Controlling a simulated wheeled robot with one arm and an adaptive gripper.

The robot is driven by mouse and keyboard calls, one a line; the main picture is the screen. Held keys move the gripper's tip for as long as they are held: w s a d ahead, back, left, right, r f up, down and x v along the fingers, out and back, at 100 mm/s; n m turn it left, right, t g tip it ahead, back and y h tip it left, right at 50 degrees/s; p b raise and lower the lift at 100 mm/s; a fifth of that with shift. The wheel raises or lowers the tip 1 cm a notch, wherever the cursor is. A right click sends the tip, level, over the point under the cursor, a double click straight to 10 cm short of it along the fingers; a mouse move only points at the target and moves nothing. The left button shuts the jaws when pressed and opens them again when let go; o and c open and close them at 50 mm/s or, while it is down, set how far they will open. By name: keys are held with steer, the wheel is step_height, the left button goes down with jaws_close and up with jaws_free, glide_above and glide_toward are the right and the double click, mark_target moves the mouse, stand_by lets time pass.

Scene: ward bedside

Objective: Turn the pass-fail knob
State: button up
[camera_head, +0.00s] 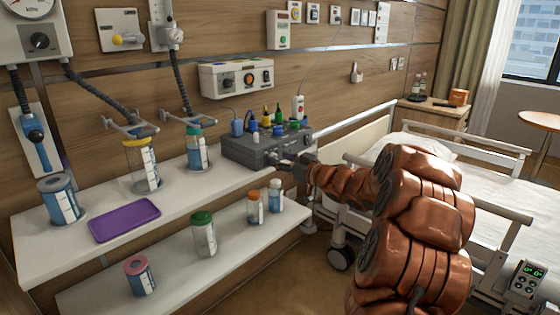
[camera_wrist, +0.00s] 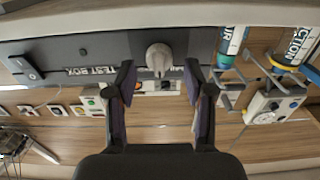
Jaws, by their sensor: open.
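The grey test box (camera_head: 240,152) stands at the right end of the upper shelf. Its front face fills the upper part of the wrist view (camera_wrist: 110,55), upside down in layout, with the words "TEST BOX" readable. A light grey knob (camera_wrist: 158,56) sticks out of that face, next to lettering that I cannot fully read. My gripper (camera_wrist: 159,75) is open, with one finger on each side of the knob and a visible gap to both. In the head view my gripper (camera_head: 298,162) is at the box's front right and hides part of its face.
Several coloured vials stand on top of the box. A purple tray (camera_head: 125,219) and several jars are on the upper shelf (camera_head: 60,250); more jars stand on the lower shelf (camera_head: 180,275). The bed's rail (camera_head: 490,205) is close to my arm on the right.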

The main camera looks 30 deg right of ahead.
steer(key=shift+w+a, duration=0.1)
steer(key=shift+w, duration=0.3)
jaws_close()
steer(key=shift+f+n, duration=0.1)
steer(key=shift+n, duration=0.3)
steer(key=shift+a+n+b, duration=0.15)
steer(key=shift+n+b, duration=2.45)
steer(key=shift+n, duration=1.4)
